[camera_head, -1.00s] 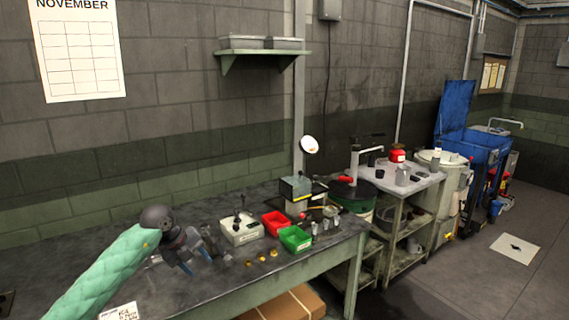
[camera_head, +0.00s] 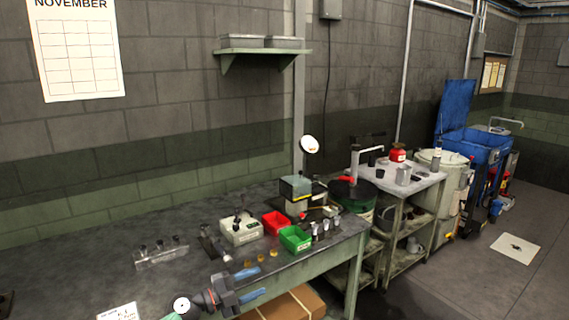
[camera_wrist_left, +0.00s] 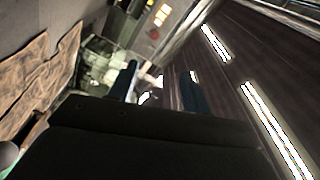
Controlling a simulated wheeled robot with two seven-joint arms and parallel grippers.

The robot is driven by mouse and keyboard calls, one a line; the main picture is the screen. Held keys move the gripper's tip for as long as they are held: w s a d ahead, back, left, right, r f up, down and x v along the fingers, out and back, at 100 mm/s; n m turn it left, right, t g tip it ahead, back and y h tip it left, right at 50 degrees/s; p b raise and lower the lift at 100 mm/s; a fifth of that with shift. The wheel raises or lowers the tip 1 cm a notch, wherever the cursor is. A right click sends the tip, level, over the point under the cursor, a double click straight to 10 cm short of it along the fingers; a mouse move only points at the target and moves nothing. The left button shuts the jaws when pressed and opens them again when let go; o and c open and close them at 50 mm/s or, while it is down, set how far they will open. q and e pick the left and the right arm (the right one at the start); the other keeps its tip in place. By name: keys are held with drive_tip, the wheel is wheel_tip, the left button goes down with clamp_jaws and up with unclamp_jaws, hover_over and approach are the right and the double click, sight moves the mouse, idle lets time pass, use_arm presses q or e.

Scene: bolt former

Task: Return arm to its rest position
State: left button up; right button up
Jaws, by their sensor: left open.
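My left gripper (camera_head: 250,286) is at the bottom of the head view, in front of the workbench's front edge. Its two blue-tipped fingers are apart with nothing between them. In the left wrist view the fingers (camera_wrist_left: 160,85) are also apart and empty, with the blurred room beyond them. My left arm is mostly out of the head view, below its bottom edge. My right gripper does not show.
The workbench (camera_head: 75,268) holds a clear rack (camera_head: 160,256), a beige fixture (camera_head: 240,230), a red bin (camera_head: 276,222), a green bin (camera_head: 295,238) and several small brass pieces. A cardboard box (camera_head: 290,302) is under the bench. A cart (camera_head: 405,210) stands to the right.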

use_arm(q)
drive_tip(key=s+a+f+n+t+y, duration=0.2)
drive_tip(key=s+a+f+n+y, duration=0.2)
drive_tip(key=f+n+y, duration=0.4)
drive_tip(key=s+a+f+n+t+y, duration=0.1)
drive_tip(key=s+a+f+n+y, duration=0.25)
drive_tip(key=f+n, duration=0.5)
drive_tip(key=s+a+f+n+t+y, duration=0.2)
drive_tip(key=s+a+f+n+y, duration=0.3)
drive_tip(key=f, duration=0.5)
drive_tip(key=s+d+f+n+g, duration=0.1)
drive_tip(key=s+f+g, duration=0.5)
drive_tip(key=s, duration=0.8)
drive_tip(key=s+d+f+n+g, duration=0.1)
drive_tip(key=s+d+f+g, duration=0.3)
drive_tip(key=s+f, duration=0.7)
drive_tip(key=s+g, duration=0.2)
drive_tip(key=s, duration=0.2)
drive_tip(key=shift+d+n, duration=0.15)
drive_tip(key=shift+n, duration=0.2)
drive_tip(key=shift+h, duration=0.25)
